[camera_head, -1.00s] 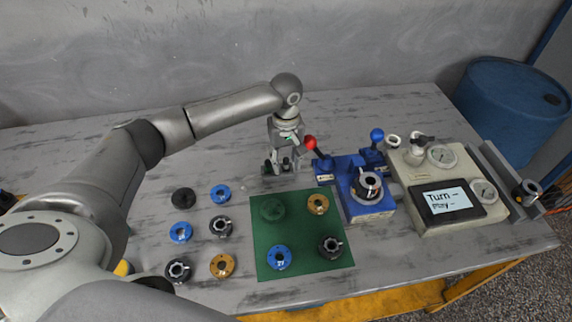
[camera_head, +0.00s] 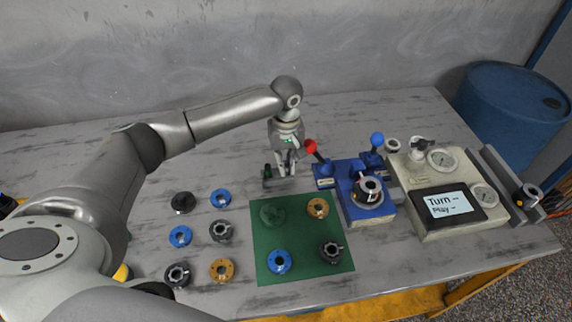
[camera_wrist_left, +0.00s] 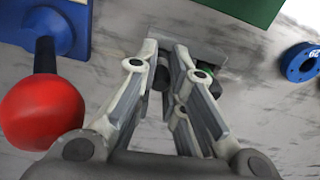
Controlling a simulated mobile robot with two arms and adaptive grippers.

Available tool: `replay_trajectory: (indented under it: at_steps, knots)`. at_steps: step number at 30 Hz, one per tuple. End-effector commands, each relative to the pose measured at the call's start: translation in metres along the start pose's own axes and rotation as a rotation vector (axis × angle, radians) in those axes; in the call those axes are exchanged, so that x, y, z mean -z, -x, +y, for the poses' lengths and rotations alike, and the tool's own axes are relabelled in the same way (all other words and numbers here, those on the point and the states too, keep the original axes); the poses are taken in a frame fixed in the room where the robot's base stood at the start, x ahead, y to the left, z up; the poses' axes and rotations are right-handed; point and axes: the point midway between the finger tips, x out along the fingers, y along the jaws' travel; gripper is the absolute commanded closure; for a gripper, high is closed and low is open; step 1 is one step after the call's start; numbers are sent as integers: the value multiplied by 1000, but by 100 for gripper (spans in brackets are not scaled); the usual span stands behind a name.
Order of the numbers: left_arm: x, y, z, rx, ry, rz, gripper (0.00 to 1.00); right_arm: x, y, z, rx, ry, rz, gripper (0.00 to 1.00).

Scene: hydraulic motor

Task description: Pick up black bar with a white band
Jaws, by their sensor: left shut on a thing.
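My left gripper (camera_head: 284,168) points down at the grey table, left of the red-knobbed lever. In the left wrist view its fingers (camera_wrist_left: 163,58) are close together on a small dark piece (camera_wrist_left: 163,74), seen only in part. This piece looks like the black bar, but the fingers hide most of it and no white band can be made out. A small dark upright part (camera_head: 267,174) stands just left of the fingers. A grey flat plate (camera_wrist_left: 205,48) lies beneath the fingertips. My right gripper is not in view.
The red knob (camera_head: 310,146) is close to the gripper's right, on the blue fixture (camera_head: 352,206). A green mat (camera_head: 302,235) with several round parts lies in front. More blue, black and orange parts lie to its left. A gauge box (camera_head: 432,228) stands at right.

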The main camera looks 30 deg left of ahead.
Motion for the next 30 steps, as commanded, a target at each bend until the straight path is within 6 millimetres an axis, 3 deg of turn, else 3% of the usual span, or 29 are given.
replay_trajectory:
  at_steps: [8, 17, 30]
  knots:
    - [-5, 34, 0, -4, -3, 1, 100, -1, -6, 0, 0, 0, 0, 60]
    - [-50, 87, -3, -5, -4, 3, 100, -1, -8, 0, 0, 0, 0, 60]
    - [-121, 119, -10, -2, -2, 2, 100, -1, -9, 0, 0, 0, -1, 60]
